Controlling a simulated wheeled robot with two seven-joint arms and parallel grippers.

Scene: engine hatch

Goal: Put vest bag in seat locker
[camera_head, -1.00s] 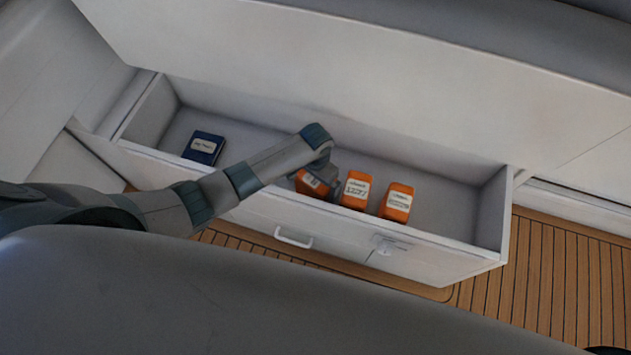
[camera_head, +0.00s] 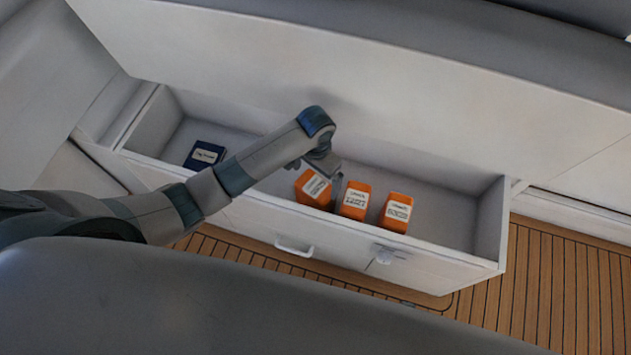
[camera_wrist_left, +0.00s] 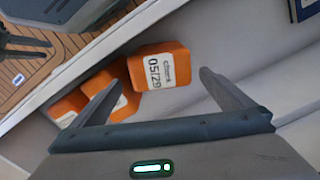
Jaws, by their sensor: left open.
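The seat locker (camera_head: 420,262) is a white drawer, pulled open below the seat. Three orange vest bags with white labels stand in its right half: a left one (camera_head: 313,188), a middle one (camera_head: 354,201) and a right one (camera_head: 396,212). My left gripper (camera_head: 332,177) is open, just above and behind the left bag. In the left wrist view the open fingers (camera_wrist_left: 160,82) stand apart with nothing gripped, and the nearest orange bag (camera_wrist_left: 160,66) lies beyond them. Dark finger-like parts at that view's upper left may be my right gripper (camera_wrist_left: 25,48).
A dark blue labelled item (camera_head: 204,154) lies in the locker's left end. The locker's right end is clear. The locker's front has a white handle (camera_head: 294,249) and a latch (camera_head: 385,255). Wooden floor (camera_head: 560,280) shows in front and to the right.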

